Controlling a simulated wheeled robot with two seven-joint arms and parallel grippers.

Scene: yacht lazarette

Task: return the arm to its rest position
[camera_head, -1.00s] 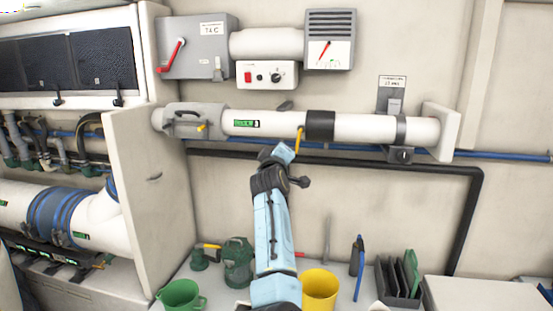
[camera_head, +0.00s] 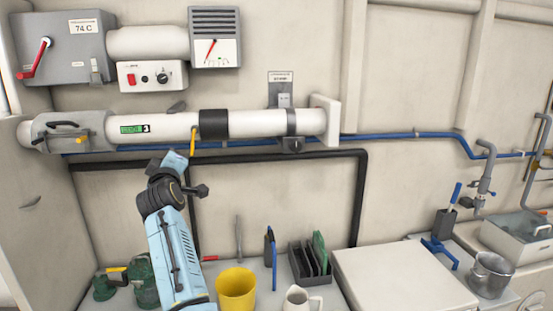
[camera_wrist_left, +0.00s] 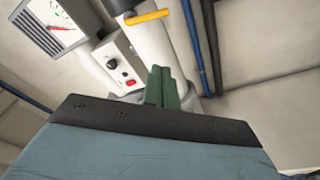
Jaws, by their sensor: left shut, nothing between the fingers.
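My left arm (camera_head: 172,240), light blue with black joints, rises from the lower edge of the head view. Its upper end is just below the white pipe on the wall, near a yellow lever (camera_head: 192,142). I cannot make out the fingers there. In the left wrist view my left gripper (camera_wrist_left: 163,88) shows dark green fingers, shut and empty. Beyond them are the white pipe, the yellow lever (camera_wrist_left: 147,16) and a white control box (camera_wrist_left: 112,64). My right gripper is in neither view.
The white pipe (camera_head: 268,123) runs along the wall above the arm. A yellow cup (camera_head: 236,288), a white jug (camera_head: 298,300), a green container (camera_head: 143,283) and a dark rack (camera_head: 308,264) stand near the arm on the counter. A white lid (camera_head: 400,277) lies right of them.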

